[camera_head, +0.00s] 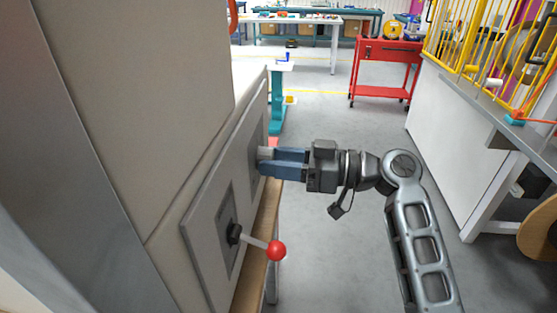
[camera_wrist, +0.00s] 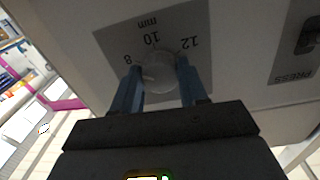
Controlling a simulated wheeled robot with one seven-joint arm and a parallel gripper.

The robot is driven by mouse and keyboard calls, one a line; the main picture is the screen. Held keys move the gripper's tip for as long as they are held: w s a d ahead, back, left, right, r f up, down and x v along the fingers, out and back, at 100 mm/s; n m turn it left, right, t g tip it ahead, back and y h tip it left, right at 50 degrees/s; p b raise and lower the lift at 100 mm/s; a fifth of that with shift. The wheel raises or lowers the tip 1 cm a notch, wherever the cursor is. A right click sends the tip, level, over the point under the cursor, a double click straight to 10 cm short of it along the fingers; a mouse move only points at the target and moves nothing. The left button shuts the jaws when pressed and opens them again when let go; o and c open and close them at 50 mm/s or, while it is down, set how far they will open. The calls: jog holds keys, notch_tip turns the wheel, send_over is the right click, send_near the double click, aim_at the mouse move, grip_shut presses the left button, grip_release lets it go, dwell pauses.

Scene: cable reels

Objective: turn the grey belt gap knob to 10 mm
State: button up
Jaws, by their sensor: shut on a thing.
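The grey belt gap knob (camera_wrist: 160,73) sits on a dark grey scale plate (camera_wrist: 112,42) in the wrist view. The plate reads 8, 10, 12 and mm, upside down in this view. My gripper (camera_head: 264,162) reaches the upright panel from the right in the head view. Its two blue fingers are shut on the knob, one on each side, as the wrist view shows. A faint light mark shows on the knob's left side, towards the 8, but I cannot tell its exact reading. In the head view the fingers mostly hide the knob.
A lever with a red ball (camera_head: 276,250) sticks out of the same panel, nearer the camera. A plate marked PRESS (camera_wrist: 292,70) is at the wrist view's right. A red trolley (camera_head: 386,62) stands at the back.

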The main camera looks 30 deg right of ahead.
jog(key=shift+r+m, duration=0.1)
jog(key=shift+m, duration=0.2)
jog(key=m+p, duration=0.3)
jog(key=m, duration=0.1)
jog(key=m+p, duration=0.3)
jog(key=m, duration=0.1)
jog(key=shift+s+r+m, duration=0.1)
jog(key=shift+r+m, duration=0.1)
jog(key=shift+m, duration=0.2)
jog(key=shift+m+p, duration=0.7)
jog(key=shift+m, duration=0.2)
jog(key=shift+f+m, duration=0.15)
jog(key=shift+m, duration=0.15)
jog(key=o, duration=1.1)
jog(key=shift+c, duration=0.2)
jog(key=b+v, duration=0.1)
jog(key=v, duration=0.6)
jog(key=shift+s+d, duration=0.2)
jog(key=shift+d, duration=0.1)
